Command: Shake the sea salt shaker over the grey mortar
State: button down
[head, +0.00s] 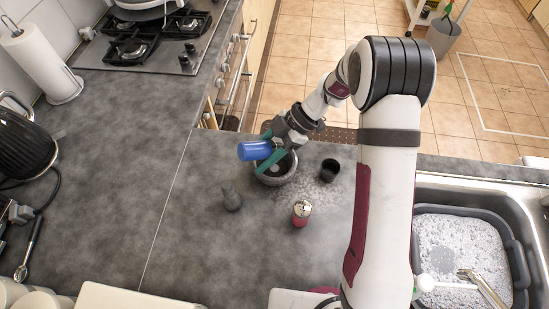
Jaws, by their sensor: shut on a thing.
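A blue shaker (254,151), which looks like the sea salt shaker though no label is readable, is in my gripper (268,153). Its teal fingers are shut on it. The shaker lies roughly sideways, with its blue end to the left. The grey mortar (289,177) stands on the counter below and to the right of it. My gripper and the shaker hide part of the mortar's rim and opening. I cannot tell the exact height of the shaker above the mortar.
A black cup (329,171), a red shaker with a metal top (301,214) and a small dark grey object (231,199) stand near the mortar. White grains lie scattered on the counter (315,193). A sink basin (460,245) is at right.

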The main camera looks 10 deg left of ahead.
aim_at(264, 143)
jog(key=shift+r, duration=0.1)
dwell(1.1)
notch_tip(264, 143, up, 4)
jog(key=shift+f, duration=2.05)
